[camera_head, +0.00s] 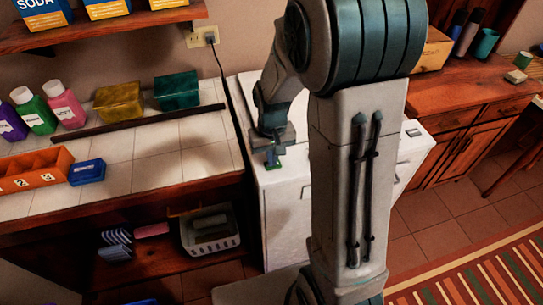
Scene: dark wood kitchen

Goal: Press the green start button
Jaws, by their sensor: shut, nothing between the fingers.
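My gripper (272,150) is shut and empty, pointing down over the left front part of a white appliance (286,222). A small green patch (273,163) shows right at the fingertips, near the appliance's top front edge. It looks like the green start button, but it is too small to be sure. I cannot tell whether the fingertips touch it or whether it is pressed in. My arm hides much of the appliance's top and front.
A basket (209,232) sits on the shelf below. A wooden cabinet (458,138) stands right of the appliance. A striped rug (480,280) lies at bottom right.

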